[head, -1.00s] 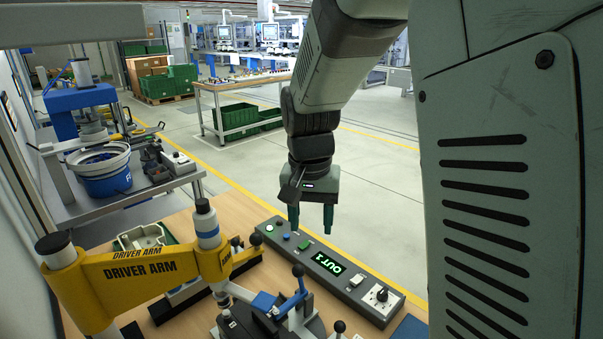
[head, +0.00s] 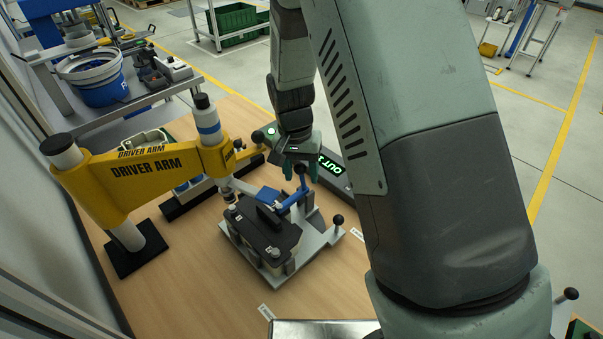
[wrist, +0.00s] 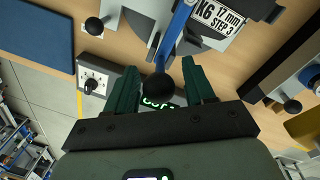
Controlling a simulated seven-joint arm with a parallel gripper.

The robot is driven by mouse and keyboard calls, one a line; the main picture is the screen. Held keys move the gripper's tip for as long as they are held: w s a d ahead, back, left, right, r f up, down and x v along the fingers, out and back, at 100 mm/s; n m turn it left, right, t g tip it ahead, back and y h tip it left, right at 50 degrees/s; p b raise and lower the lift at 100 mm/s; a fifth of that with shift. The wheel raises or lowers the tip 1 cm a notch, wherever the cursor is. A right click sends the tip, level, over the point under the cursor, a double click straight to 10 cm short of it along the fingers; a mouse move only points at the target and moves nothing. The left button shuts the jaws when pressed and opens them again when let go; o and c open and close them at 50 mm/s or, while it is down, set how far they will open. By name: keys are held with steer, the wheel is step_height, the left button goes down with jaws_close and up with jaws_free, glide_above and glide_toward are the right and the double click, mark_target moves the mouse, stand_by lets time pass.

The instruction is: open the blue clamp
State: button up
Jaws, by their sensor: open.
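The blue clamp (head: 291,200) is mounted on a grey fixture (head: 322,238) on the wooden bench, and its blue pad end reaches over a black-topped block (head: 268,229). Its handle slants up to a black ball knob. In the wrist view, the blue handle (wrist: 181,22) runs down to the ball knob (wrist: 160,88). My gripper (head: 295,172) is at the handle's upper end, pointing down. Its green fingers (wrist: 160,78) are open, one on each side of the knob; whether they touch it I cannot tell. In the head view the knob is mostly hidden by the gripper.
A yellow driver arm (head: 185,165) stands close on the left. A control panel (head: 333,172) with a green display lies behind my gripper. Another black knob (head: 338,219) rises at the fixture's right. A blue mat (wrist: 35,40) shows in the wrist view. Bare bench lies at front left.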

steer(key=shift+d+f, duration=0.1)
steer(key=shift+f, duration=0.5)
jaws_close()
